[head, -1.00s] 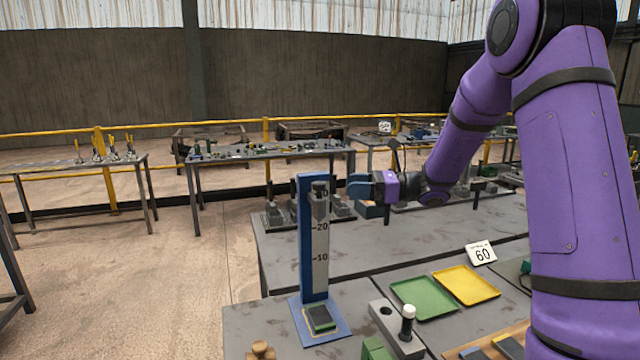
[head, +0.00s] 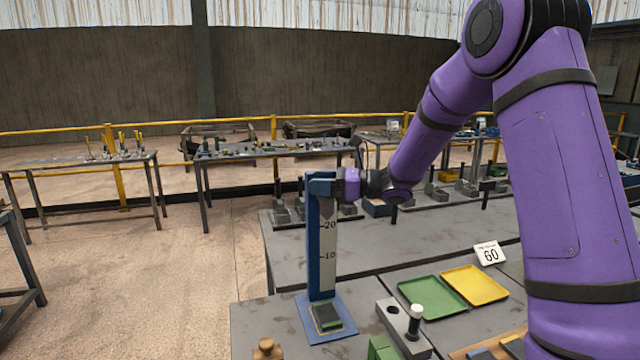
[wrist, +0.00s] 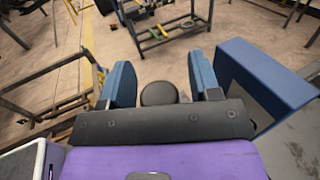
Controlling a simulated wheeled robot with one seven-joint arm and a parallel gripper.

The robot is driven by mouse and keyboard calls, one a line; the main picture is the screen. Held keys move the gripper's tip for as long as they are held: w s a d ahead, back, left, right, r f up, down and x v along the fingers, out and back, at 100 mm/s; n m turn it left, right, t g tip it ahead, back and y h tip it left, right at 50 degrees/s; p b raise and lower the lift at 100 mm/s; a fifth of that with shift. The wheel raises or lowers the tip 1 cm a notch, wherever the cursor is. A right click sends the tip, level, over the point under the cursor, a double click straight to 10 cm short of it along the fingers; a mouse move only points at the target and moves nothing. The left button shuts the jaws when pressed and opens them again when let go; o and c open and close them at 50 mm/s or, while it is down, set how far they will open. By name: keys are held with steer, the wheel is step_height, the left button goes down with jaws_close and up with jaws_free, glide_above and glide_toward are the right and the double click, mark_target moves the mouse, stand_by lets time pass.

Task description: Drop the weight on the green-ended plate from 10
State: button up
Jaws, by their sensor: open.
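A blue drop stand (head: 313,255) with a pale scale marked 10 and 20 stands upright at the table's near left. On its base lies a dark plate (head: 327,316) with green and some yellow at its edges. My gripper (head: 321,184) is at the top of the stand, above the 20 mark. In the wrist view its blue fingers (wrist: 162,78) are open, with the round dark top of the weight (wrist: 158,93) between them, apart from the left finger.
Green (head: 431,297) and yellow (head: 474,285) trays lie right of the stand, near a card reading 60 (head: 489,254). A grey block with a white-topped peg (head: 415,322) stands in front. A wooden knob (head: 267,349) is at the near edge.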

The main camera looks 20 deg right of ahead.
steer(key=shift+c, duration=0.2)
jaws_close()
step_height(320, 180, down, 20)
stand_by(0.4)
steer(key=shift+o, duration=0.2)
jaws_free()
steer(key=v, duration=1)
steer(key=shift+s+d, duration=0.15)
steer(key=shift+d, duration=0.25)
